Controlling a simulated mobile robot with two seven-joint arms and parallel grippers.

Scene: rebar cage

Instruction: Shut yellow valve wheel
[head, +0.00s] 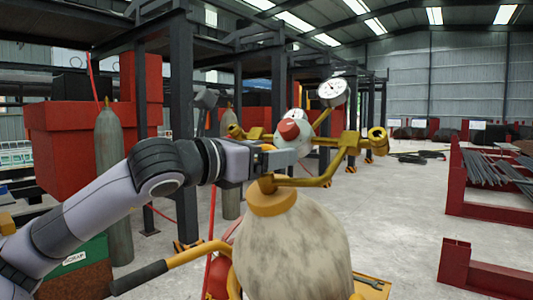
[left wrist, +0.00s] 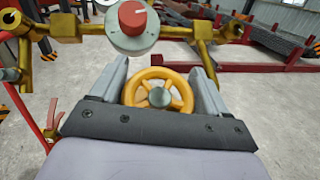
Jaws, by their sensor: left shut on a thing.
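The yellow valve wheel (left wrist: 157,73) is a small spoked handwheel with a grey hub, seen between the two fingers of my left gripper (left wrist: 160,68) in the left wrist view. The fingers lie along its left and right sides, shut on its rim. In the head view my left gripper (head: 290,158) is above the neck of a worn, pale gas cylinder (head: 292,250). There the wheel is mostly hidden by the gripper. My right gripper is in neither view.
Just beyond the gripper is a regulator with a red knob (head: 289,129), brass pipes (head: 345,150) and a dial gauge (head: 332,92). Another cylinder (head: 109,145) stands left. The floor at right is open up to red racks (head: 485,268).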

